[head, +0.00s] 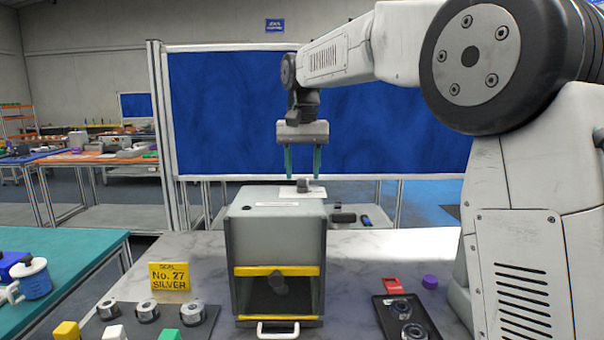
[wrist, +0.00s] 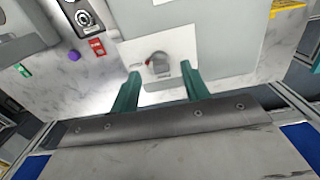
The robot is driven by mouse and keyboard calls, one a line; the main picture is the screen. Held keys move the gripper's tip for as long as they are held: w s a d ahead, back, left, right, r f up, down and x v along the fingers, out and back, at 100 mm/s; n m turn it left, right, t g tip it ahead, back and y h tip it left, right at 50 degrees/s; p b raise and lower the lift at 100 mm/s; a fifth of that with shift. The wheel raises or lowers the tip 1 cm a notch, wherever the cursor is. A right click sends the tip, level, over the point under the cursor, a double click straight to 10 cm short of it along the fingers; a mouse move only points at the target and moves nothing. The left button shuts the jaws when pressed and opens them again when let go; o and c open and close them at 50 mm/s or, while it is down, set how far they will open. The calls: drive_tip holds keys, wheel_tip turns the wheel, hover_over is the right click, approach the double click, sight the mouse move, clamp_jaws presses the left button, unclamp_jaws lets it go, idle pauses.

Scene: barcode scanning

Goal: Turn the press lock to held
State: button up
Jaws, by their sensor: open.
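The press (head: 275,225) is a grey box with yellow bars and a white front handle, standing on the marble table. Its lock is a small grey knob (head: 304,186) on a white plate (head: 287,194) on top. In the wrist view the knob (wrist: 159,64) sits on the white plate (wrist: 185,45), with a small red mark at its left; the plate's lettering is too small to read. My gripper (head: 303,177) is open and points down just above the knob. In the wrist view its green fingertips (wrist: 160,72) lie to either side of the knob, apparently not touching it.
A yellow sign (head: 169,276) reads "SEAL No. 27 SILVER". Several round metal parts (head: 148,311) lie on a dark mat at front left. A black tray (head: 405,318), a red tag (head: 393,284) and a purple piece (head: 430,282) are at right.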

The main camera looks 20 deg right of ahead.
sight(303, 179)
wheel_tip(303, 179, up, 6)
drive_tip(key=shift+r, duration=0.15)
idle(0.5)
